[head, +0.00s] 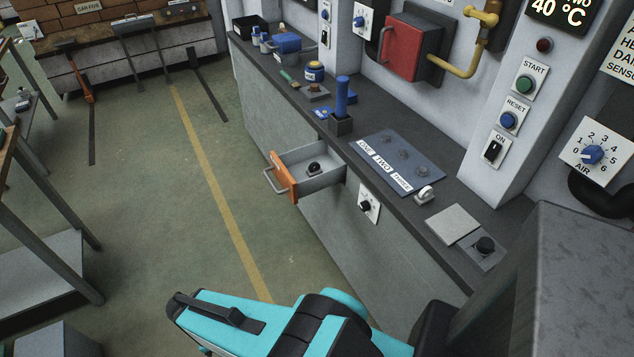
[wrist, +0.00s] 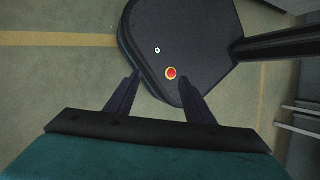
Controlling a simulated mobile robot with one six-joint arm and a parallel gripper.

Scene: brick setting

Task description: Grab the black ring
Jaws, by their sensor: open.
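No object shows clearly as a black ring. A small dark round object (head: 314,167) sits inside the open drawer (head: 325,158) with the orange front; it is too small to tell whether it is a ring. Another black round piece (head: 485,245) stands on a grey plate at the near end of the counter. My gripper (wrist: 160,77) shows in the wrist view with its two dark fingers apart and nothing between them. It points down over my own dark base and the floor, away from the counter. My teal arm fills the bottom of the head view.
The dark counter (head: 385,205) carries a blue-grey panel labelled ONE, TWO, THREE (head: 398,158), a blue upright handle (head: 342,97) and a white roller-like piece (head: 424,194). The drawer juts into the aisle. Floor (head: 190,215) left of it is clear; a workbench (head: 40,200) stands at far left.

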